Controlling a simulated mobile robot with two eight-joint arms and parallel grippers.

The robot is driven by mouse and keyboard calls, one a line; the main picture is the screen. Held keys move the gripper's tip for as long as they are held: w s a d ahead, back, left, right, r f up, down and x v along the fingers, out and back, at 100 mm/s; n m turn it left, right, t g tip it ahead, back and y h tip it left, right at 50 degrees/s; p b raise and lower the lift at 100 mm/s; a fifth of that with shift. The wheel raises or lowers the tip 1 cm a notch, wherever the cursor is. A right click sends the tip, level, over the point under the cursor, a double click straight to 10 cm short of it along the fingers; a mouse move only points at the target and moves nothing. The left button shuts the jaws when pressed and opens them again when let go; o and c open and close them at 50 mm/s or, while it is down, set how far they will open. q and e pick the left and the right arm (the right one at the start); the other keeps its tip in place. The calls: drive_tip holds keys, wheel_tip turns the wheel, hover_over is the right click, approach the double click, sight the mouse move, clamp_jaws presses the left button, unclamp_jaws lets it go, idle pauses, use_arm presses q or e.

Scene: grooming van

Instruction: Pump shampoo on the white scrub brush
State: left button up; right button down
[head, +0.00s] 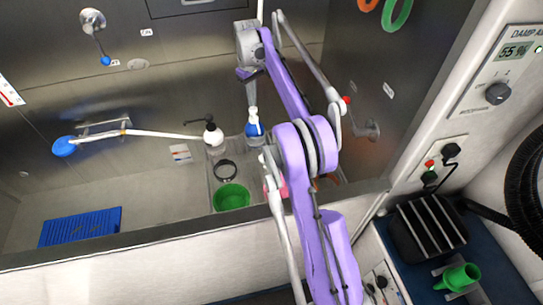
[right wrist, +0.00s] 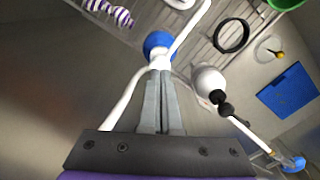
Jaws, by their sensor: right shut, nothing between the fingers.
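My right gripper (head: 251,101) is shut and empty, pointing down at the white pump top of a blue bottle (head: 255,128). In the right wrist view its closed fingertips (right wrist: 160,73) are at the pump top (right wrist: 160,59), over the blue bottle body (right wrist: 156,41); I cannot tell whether they press it. A white bottle with a black pump (head: 213,138) stands to the left, also in the right wrist view (right wrist: 208,82). A white oval item (right wrist: 181,3) is cut off at the top there; I cannot tell whether it is the scrub brush. My left gripper is out of view.
A black ring (head: 225,170) and green bowl (head: 231,197) sit in front of the bottles. A blue mat (head: 80,228) lies on the tub floor. The tub's front edge (head: 130,245) runs below.

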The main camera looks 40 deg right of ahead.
drive_tip(key=shift+r, duration=0.1)
idle(0.4)
wheel_tip(320, 180, up, 2)
drive_tip(key=shift+r+p, duration=0.15)
drive_tip(key=shift+p, duration=0.55)
use_arm(q)
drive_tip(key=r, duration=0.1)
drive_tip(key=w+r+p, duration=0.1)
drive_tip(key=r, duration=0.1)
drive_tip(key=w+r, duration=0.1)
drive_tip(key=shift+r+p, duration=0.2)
drive_tip(key=shift+p, duration=0.15)
use_arm(e)
wheel_tip(320, 180, up, 3)
drive_tip(key=shift+r, duration=0.2)
drive_tip(key=shift+s, duration=0.1)
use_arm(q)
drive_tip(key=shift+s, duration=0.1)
use_arm(e)
drive_tip(key=shift+f, duration=0.1)
